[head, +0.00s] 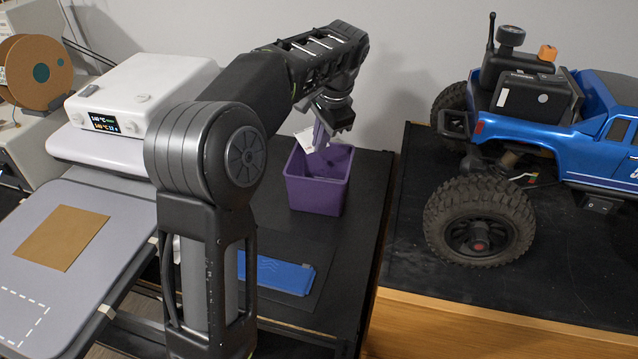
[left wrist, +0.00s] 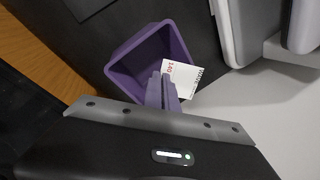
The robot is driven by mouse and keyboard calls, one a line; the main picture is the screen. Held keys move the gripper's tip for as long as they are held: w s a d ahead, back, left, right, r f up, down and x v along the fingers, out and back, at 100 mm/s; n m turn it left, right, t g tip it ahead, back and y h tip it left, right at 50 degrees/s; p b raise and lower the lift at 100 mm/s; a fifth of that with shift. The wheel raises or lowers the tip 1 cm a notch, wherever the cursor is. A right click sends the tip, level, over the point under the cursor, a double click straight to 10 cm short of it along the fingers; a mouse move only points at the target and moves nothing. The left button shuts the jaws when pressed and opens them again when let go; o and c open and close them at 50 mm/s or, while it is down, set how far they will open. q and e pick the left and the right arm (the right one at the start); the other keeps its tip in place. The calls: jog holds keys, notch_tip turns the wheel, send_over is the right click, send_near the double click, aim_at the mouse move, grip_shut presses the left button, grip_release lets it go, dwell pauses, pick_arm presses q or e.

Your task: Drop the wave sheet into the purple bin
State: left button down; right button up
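The purple bin (head: 318,188) stands upright on the black bench, and its open mouth shows in the left wrist view (left wrist: 128,58). My left gripper (head: 321,143) is above the bin with its fingers pointing down. Its purple fingertips (left wrist: 163,91) are shut on a small white printed sheet (left wrist: 184,78), which I take to be the wave sheet. The sheet sticks out to one side of the fingers, over the bin's rim in the wrist view. It also shows as a white piece in the head view (head: 304,138). My right gripper is not in view.
A white heat press (head: 140,85) with a display stands at left, near a grey board (head: 30,265) bearing a brown square (head: 62,237). A blue panel (head: 275,274) lies in front of the bin. A blue crawler (head: 600,140) stands on the right bench.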

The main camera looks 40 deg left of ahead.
pick_arm(q)
jog(key=shift+f+b, duration=1.5)
jog(key=shift+f, duration=0.6)
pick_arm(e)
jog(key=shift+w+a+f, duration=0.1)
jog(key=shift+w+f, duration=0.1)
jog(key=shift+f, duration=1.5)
pick_arm(q)
jog(key=c, duration=2.1)
grip_release()
jog(key=o, duration=0.5)
jog(key=shift+r, duration=0.1)
jog(key=p+v, duration=0.2)
jog(key=v, duration=0.5)
jog(key=shift+r, duration=0.35)
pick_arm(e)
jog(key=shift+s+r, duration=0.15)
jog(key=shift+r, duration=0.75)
pick_arm(q)
jog(key=shift+d, duration=0.1)
jog(key=shift+s+f, duration=0.1)
